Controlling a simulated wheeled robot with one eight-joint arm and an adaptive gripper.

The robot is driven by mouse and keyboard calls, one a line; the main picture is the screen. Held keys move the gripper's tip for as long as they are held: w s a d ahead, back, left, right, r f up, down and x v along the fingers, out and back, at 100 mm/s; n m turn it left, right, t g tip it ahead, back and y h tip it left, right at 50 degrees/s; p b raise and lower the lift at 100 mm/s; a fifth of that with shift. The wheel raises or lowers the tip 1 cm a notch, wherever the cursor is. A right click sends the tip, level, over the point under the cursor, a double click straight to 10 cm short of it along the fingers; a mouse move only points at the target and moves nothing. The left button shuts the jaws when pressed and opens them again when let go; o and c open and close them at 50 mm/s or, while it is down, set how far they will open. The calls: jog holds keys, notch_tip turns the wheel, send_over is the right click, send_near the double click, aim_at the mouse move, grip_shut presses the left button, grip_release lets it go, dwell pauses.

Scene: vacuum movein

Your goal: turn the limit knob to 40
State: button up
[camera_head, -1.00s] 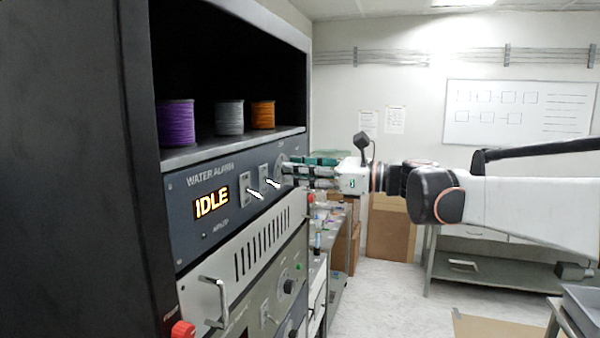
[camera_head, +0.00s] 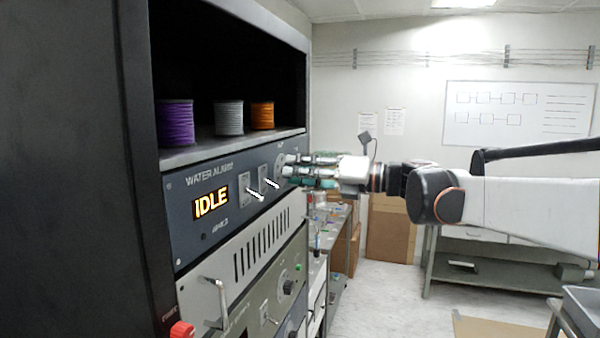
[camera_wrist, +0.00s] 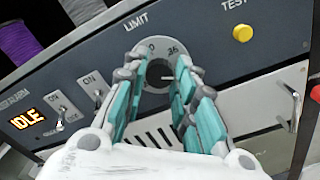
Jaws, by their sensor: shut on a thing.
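The limit knob is a dark round knob (camera_wrist: 157,73) on a light dial under the word LIMIT in the wrist view. A short light mark shows on its right side. Parts of numbers show at the dial's top; the rest of the scale is hidden by my fingers. My gripper (camera_wrist: 160,84), with teal finger pads, is shut on the knob, one finger on each side. In the head view my gripper (camera_head: 290,171) reaches the panel from the right and covers the knob.
The water alarm panel (camera_head: 183,218) shows IDLE, with two toggle switches left of the knob. A yellow TEST button (camera_wrist: 242,33) is to the right. Spools sit on the shelf (camera_head: 225,145) above.

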jog(key=shift+f+m, duration=0.15)
jog(key=shift+m, duration=0.25)
jog(key=o, duration=1.1)
jog(key=shift+c, duration=0.2)
jog(key=v, duration=1.2)
